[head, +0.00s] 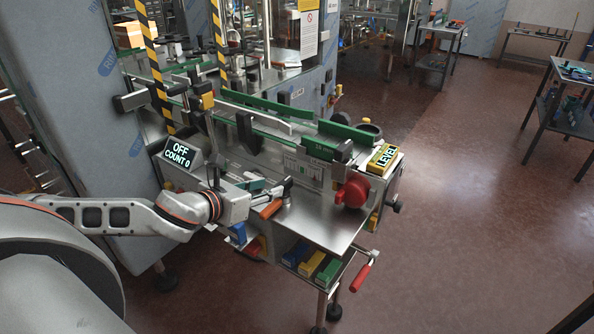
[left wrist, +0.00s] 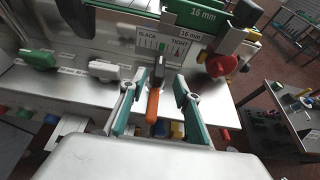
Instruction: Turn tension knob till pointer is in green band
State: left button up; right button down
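My left gripper (head: 272,195) is open above the steel plate. In the left wrist view (left wrist: 157,103) a black handle with an orange end (left wrist: 153,112) shows between its fingers; contact is unclear.
A display (head: 180,156) reads OFF, COUNT 0. A yellow LEVEL block (head: 383,158) sits beyond the red knob, above a black side knob (head: 396,205). Below the plate are coloured blocks (head: 312,262) and a red-handled lever (head: 361,278).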

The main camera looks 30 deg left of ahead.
aim_at(283, 182)
pick_arm(q)
jog(key=shift+w, duration=0.3)
jog(key=shift+w+f, duration=0.2)
jog(key=shift+w, duration=0.5)
jog(key=x, duration=0.4)
jog(key=shift+w+f+p, duration=0.15)
jog(key=shift+w+p, duration=0.1)
jog(key=shift+p, duration=0.1)
jog(key=shift+w+d+f, duration=0.1)
jog(key=shift+w+f, duration=0.2)
jog(key=shift+w, duration=0.25)
pick_arm(e)
jog(key=shift+s+d+f, duration=0.3)
jog(key=shift+s+f, duration=0.05)
jog(key=shift+s, duration=0.3)
pick_arm(q)
grip_shut()
pick_arm(e)
jog(key=shift+s+a+f, duration=0.1)
jog(key=shift+s, duration=0.05)
